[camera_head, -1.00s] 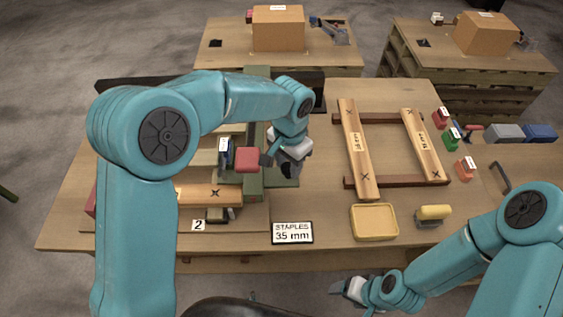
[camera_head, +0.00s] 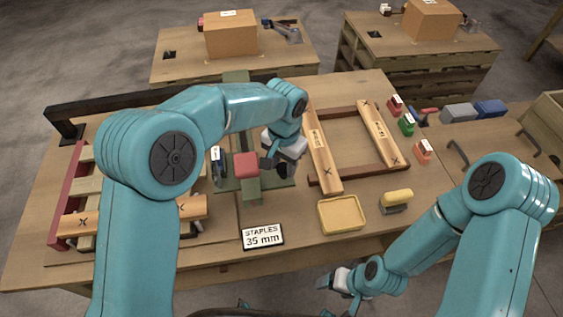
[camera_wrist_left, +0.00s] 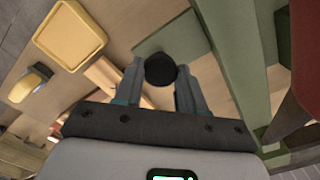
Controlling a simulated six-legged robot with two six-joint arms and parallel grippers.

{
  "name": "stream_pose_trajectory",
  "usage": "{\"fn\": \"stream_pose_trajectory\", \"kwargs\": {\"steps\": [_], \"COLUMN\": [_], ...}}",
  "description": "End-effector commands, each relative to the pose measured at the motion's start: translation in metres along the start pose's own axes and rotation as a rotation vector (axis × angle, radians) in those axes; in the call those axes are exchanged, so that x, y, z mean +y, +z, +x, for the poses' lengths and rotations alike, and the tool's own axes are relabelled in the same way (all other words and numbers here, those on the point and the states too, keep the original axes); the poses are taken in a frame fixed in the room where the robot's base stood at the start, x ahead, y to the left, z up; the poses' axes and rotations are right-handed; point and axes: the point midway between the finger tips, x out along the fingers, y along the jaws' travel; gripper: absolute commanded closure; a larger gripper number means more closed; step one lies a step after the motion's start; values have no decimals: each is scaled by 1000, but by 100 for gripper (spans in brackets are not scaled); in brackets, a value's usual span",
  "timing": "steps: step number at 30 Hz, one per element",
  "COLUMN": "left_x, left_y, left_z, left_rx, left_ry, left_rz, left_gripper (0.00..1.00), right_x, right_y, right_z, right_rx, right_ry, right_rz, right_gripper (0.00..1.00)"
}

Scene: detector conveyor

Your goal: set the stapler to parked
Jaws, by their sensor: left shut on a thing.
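The stapler seems to be the green carriage, a long green beam (camera_head: 251,190) with a red block (camera_head: 246,165) on top and a green base plate (camera_head: 228,184). My left gripper (camera_head: 286,168) is at the right side of the red block. In the left wrist view its fingers are shut on a round black knob (camera_wrist_left: 160,69), with green parts of the carriage behind and to the right. My right gripper (camera_head: 328,281) hangs in front of the table, apart from everything; its jaws are too small to read.
A black rail (camera_head: 110,108) runs along the back left. A partly nailed pallet (camera_head: 75,223) lies at left, and a wooden frame (camera_head: 322,160) at right. A yellow tray (camera_head: 342,215), a yellow-topped tool (camera_head: 396,199) and a "STAPLES 35 mm" sign (camera_head: 262,236) sit at the front.

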Motion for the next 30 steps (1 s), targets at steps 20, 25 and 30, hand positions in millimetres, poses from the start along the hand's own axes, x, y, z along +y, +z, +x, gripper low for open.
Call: {"fn": "stream_pose_trajectory", "kwargs": {"steps": [20, 25, 30], "left_x": [3, 3, 4], "left_y": [-4, -5, -4], "left_z": [-10, -46, -93], "left_rx": [11, 14, 14], "left_ry": [1, 1, 1], "left_rz": [0, 0, 0], "left_gripper": [35, 35, 35], "right_x": [0, 2, 2], "right_y": [0, 0, 0], "right_z": [2, 5, 6], "right_rx": [0, 0, 0], "right_ry": [0, 0, 0], "right_rz": [0, 0, 0], "right_gripper": [27, 27, 27]}}
